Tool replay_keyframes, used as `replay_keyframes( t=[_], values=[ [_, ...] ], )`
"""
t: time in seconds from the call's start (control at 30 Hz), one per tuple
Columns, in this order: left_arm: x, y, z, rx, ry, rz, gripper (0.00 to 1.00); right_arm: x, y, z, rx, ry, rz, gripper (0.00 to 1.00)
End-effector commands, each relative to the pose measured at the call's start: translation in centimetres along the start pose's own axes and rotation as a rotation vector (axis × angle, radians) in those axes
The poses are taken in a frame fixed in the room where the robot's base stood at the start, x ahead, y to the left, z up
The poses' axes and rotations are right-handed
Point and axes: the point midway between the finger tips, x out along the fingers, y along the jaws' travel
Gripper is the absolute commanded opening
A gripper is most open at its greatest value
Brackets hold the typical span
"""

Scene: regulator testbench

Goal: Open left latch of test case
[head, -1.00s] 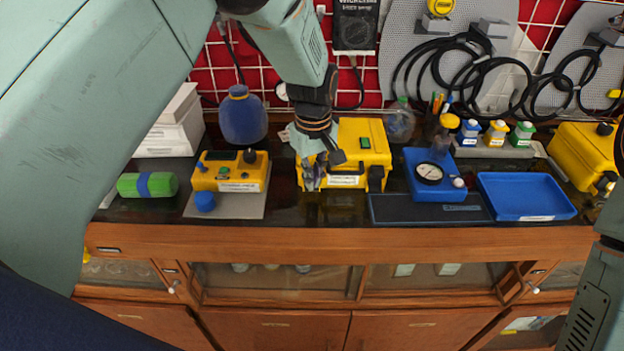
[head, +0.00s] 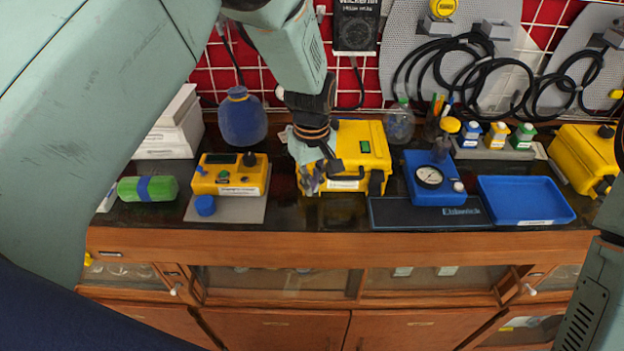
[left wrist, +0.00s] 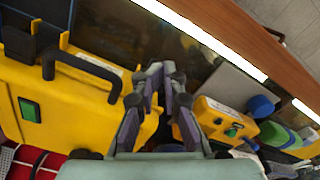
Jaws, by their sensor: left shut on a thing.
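The yellow test case (head: 362,150) stands on the dark bench top, with a green label on its lid and a black handle (head: 365,173) at its front. Its right latch (head: 376,184) is a black piece at the front right corner. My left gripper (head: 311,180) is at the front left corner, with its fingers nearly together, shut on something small. The left latch is hidden behind the fingers, so its position cannot be told. In the left wrist view the fingers (left wrist: 164,82) lie close beside the yellow case (left wrist: 75,105) and its handle (left wrist: 85,65). My right gripper is out of view.
Left of the case are a yellow meter box (head: 230,174) on a grey plate, a blue cap (head: 205,205) and a green roll (head: 147,188). A blue gauge unit (head: 430,178) and blue tray (head: 525,199) stand to the right. A blue round flask (head: 242,118) is behind.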

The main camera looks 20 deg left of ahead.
Motion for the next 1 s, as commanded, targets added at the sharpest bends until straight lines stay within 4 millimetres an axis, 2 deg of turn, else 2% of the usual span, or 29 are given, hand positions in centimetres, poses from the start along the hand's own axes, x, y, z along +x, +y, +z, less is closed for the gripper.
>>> replay_keyframes(
  t=[0.17, 1.0],
  values=[
    [-0.2, -0.1, 0.0, 0.002, 0.001, -0.001, 0.0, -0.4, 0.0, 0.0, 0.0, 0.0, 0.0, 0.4],
    [-6.2, -0.1, 0.1, 0.001, 0.0, -0.002, 0.0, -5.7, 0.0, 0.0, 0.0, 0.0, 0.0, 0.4]
  ],
)
